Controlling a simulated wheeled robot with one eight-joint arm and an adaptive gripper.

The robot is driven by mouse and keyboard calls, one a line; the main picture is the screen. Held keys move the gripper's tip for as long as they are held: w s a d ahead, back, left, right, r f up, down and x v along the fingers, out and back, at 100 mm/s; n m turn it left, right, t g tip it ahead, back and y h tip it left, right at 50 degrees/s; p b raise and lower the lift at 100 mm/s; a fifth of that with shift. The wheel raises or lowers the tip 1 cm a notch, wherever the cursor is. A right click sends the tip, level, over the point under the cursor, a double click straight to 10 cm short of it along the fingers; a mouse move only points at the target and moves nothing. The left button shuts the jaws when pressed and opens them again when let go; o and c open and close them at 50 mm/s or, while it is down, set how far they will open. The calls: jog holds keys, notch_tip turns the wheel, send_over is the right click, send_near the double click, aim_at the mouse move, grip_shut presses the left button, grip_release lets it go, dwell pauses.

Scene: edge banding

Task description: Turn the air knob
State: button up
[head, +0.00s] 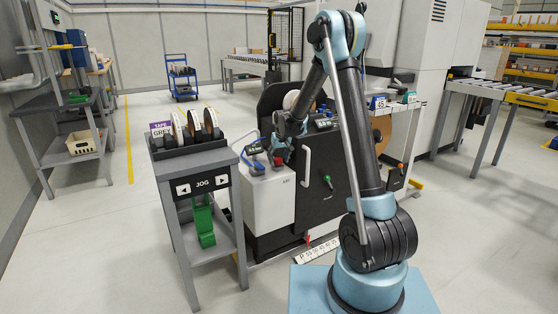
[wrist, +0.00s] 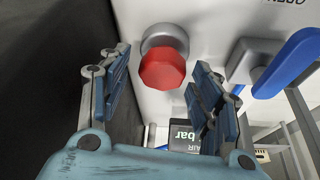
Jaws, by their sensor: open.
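The air knob (wrist: 162,70) is a red faceted knob on a round grey collar, fixed to a white panel. In the wrist view it sits between and just beyond the fingertips of my gripper (wrist: 156,62). The two blue-grey fingers are spread apart, one on each side of the knob, and do not appear to touch it.
A blue lever (wrist: 286,62) on a grey valve is close right of my fingers. A dark display reading "bar" (wrist: 184,135) is below. A dark wall fills the wrist view's left. A grey stand with tape rolls (head: 196,130) is left of the unit.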

jog(key=shift+r, duration=0.1)
jog(key=v, duration=1.1)
jog(key=shift+r, duration=0.3)
jog(key=shift+s, duration=0.15)
jog(key=shift+d, duration=0.1)
